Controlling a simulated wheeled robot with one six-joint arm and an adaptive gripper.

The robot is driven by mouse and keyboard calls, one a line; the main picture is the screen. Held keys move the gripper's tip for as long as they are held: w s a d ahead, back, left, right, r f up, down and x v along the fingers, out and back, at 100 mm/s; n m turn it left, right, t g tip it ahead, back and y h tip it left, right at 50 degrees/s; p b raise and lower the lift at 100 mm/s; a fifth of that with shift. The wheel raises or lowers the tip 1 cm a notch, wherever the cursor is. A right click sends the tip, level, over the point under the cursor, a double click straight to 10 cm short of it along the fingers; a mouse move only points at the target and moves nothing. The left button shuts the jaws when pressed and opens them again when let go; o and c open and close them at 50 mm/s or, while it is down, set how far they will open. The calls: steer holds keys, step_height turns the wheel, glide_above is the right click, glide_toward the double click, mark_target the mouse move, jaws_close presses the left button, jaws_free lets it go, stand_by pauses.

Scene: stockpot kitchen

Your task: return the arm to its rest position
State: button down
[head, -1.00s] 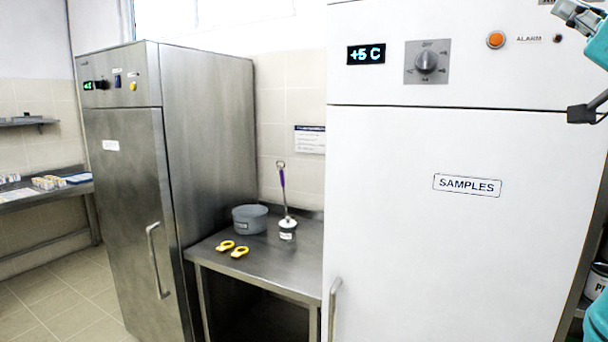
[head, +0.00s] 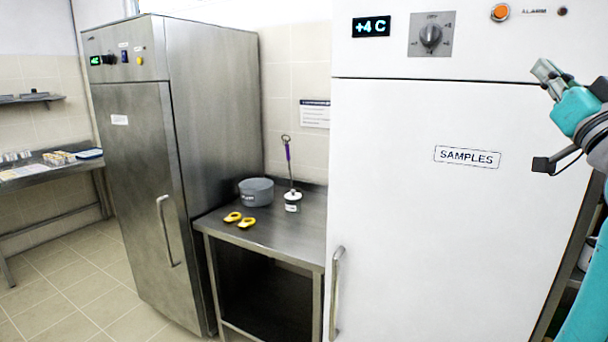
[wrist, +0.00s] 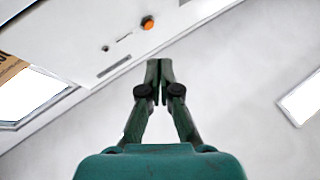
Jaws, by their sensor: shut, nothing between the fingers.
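My gripper (head: 543,76) is at the upper right of the head view, in front of the white fridge's right side. Its fingers point up and to the left. In the wrist view my gripper (wrist: 158,64) is shut, with its fingertips together and nothing between them. Behind it there are the pale ceiling and the top of the white fridge (wrist: 115,35) with its orange lamp. My arm is folded along the right edge of the head view.
A white fridge (head: 430,230) labelled SAMPLES fills the right. A steel fridge (head: 135,190) stands left. Between them a steel table (head: 275,237) bears a grey pot (head: 256,193), a small jar (head: 293,203) with a purple-handled tool, and yellow pieces (head: 246,223). Floor shows at lower left.

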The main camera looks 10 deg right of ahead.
steer(key=w+a+f+m+g+h, duration=0.1)
steer(key=w+a+f, duration=0.1)
steer(key=f, duration=1.1)
steer(key=w+a+f+m+g, duration=0.1)
steer(key=a+f, duration=0.1)
steer(key=f, duration=1.1)
steer(key=s+a+f+g, duration=0.1)
steer(key=s+a+f, duration=0.15)
steer(key=f, duration=0.45)
steer(key=s+a+f+g, duration=0.1)
steer(key=s+a+f, duration=0.15)
steer(key=f, duration=0.55)
steer(key=s+a+f+g, duration=0.1)
steer(key=s+a+f, duration=0.15)
steer(key=f, duration=0.45)
steer(key=s+a+f+n+g+y, duration=0.1)
steer(key=s+a+f, duration=0.3)
steer(key=s+f, duration=0.4)
steer(key=s+a+f+g, duration=0.1)
steer(key=s+a+f, duration=0.4)
steer(key=s, duration=0.5)
steer(key=s+a+f+n+g+y, duration=0.1)
steer(key=s, duration=0.9)
steer(key=s+a+f+n+g+y, duration=0.1)
steer(key=s+a+f+n, duration=0.1)
steer(key=s, duration=0.8)
steer(key=shift+s+a+y, duration=0.2)
steer(key=shift+s+y, duration=0.1)
steer(key=shift+s, duration=0.05)
